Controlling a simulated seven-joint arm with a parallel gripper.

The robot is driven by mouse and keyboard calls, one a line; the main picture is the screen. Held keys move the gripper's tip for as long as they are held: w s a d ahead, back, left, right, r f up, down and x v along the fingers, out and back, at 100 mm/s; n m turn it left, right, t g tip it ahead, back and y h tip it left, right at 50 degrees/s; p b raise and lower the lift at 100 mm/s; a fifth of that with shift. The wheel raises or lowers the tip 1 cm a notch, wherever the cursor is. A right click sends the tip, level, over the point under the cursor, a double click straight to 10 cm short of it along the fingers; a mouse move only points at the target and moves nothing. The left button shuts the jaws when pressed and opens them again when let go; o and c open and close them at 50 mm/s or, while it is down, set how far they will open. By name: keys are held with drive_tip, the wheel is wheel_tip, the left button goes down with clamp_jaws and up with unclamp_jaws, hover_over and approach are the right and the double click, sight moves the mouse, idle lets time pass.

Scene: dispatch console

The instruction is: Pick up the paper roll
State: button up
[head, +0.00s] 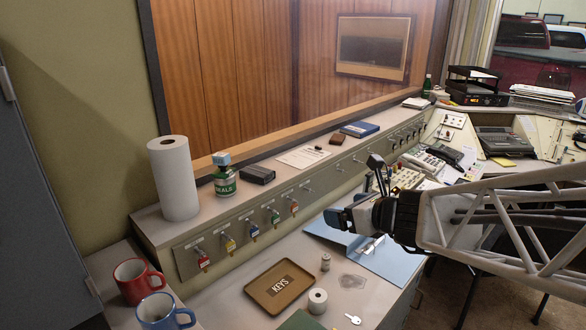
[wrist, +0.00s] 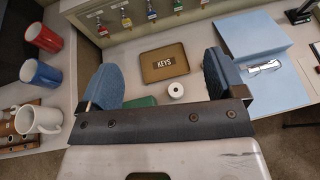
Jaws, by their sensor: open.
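A small white paper roll (head: 318,300) with a dark hole in its top stands on the lower desk, just right of the brown KEYS tray (head: 281,286). In the wrist view the paper roll (wrist: 175,90) shows between my two blue fingers, beyond the gripper's dark crossbar and nearer the right finger. My gripper (head: 345,212) is above the desk, up and to the right of the roll in the head view. In the wrist view my gripper (wrist: 162,74) has its fingers wide apart with nothing held.
A tall paper-towel roll (head: 173,178) and green bottle (head: 224,176) stand on the upper ledge. Red (head: 137,281) and blue (head: 163,312) mugs are at left.

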approach(324, 304)
drive_tip(key=x, duration=0.5)
drive_tip(key=shift+s+f, duration=0.1)
drive_tip(key=shift+f, duration=0.2)
drive_tip(key=shift+a, duration=0.1)
drive_tip(key=shift+x, duration=1.25)
drive_tip(key=shift+x, duration=2.6)
drive_tip(key=shift+r, duration=0.1)
drive_tip(key=shift+c, duration=0.2)
